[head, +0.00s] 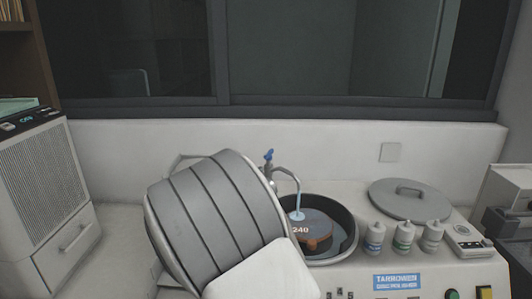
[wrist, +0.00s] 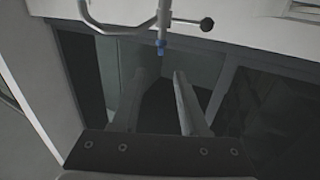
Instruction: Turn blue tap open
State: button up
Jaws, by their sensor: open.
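The blue tap (head: 268,155) is a small blue handle on top of a thin metal fitting, at the back of the polisher. A curved metal spout (head: 293,176) runs from it to the right and down over the bowl. In the wrist view, which looks upside down, the blue handle (wrist: 161,47) shows near the top middle. My gripper (wrist: 168,72) is open and empty, and the handle appears just past its fingertips; I cannot tell the depth between them. In the head view my own arm hides the gripper.
The polisher's dark bowl (head: 345,252) holds a disc marked 240. Several bottles (head: 403,236) and a grey lid (head: 410,199) stand to the right. A black-knobbed lever (wrist: 207,24) lies beside the tap. A white wall (head: 340,147) is behind.

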aim_at(269, 152)
jog(key=p+x, duration=0.2)
jog(key=x, duration=1.2)
jog(key=shift+a, duration=0.1)
grip_shut()
